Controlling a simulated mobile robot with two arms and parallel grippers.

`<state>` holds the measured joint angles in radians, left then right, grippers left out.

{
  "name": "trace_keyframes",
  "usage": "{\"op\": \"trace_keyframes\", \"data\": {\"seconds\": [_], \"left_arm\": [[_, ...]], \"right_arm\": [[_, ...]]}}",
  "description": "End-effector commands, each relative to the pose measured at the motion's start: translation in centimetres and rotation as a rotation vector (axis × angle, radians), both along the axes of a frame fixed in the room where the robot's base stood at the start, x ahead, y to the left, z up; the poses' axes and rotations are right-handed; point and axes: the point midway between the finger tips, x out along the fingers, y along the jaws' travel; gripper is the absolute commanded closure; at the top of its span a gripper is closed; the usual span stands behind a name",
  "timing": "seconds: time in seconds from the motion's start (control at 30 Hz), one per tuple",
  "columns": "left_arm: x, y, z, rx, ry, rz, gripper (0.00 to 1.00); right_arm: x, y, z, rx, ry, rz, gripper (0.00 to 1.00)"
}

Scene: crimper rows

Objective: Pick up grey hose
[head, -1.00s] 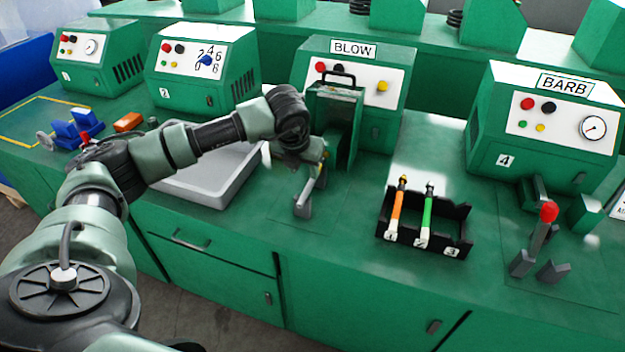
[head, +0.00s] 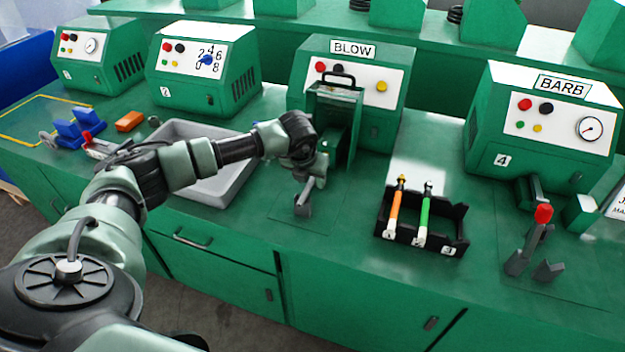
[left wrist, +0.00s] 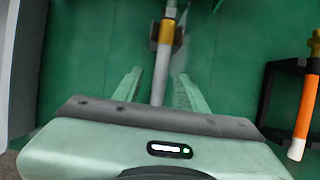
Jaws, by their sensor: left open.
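The grey hose (left wrist: 161,72) shows in the left wrist view, with a yellow band near its far end, resting at a dark grey holder (left wrist: 154,36). My left gripper (left wrist: 159,78) is open, with one pale green finger on each side of the hose; I cannot tell whether they touch it. In the head view my left gripper (head: 313,174) is in front of the BLOW machine (head: 366,62), over the holder (head: 302,206), and hides most of the hose. My right gripper is not in view.
A black rack (head: 455,232) with an orange hose (head: 396,206) and a green hose (head: 426,212) stands to the right. A grey tray (head: 215,190) lies to the left behind my arm.

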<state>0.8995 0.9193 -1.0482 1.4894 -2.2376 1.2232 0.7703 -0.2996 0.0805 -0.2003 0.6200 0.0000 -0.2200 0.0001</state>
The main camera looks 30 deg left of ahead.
Motion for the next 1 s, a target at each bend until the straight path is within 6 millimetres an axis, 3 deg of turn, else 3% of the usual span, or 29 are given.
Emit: {"op": "trace_keyframes", "data": {"seconds": [0.73, 0.9, 1.0], "left_arm": [[-0.02, 0.0, -0.43, 0.0, 0.0, 0.0, 0.58], [-0.01, 0.0, -0.44, 0.0, 0.0, 0.0, 1.0], [0.0, 0.0, -0.4, 0.0, -0.001, 0.0, 1.0]], "right_arm": [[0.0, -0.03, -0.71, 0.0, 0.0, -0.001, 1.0], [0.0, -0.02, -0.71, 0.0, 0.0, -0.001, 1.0], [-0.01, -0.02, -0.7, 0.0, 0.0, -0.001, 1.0]]}}
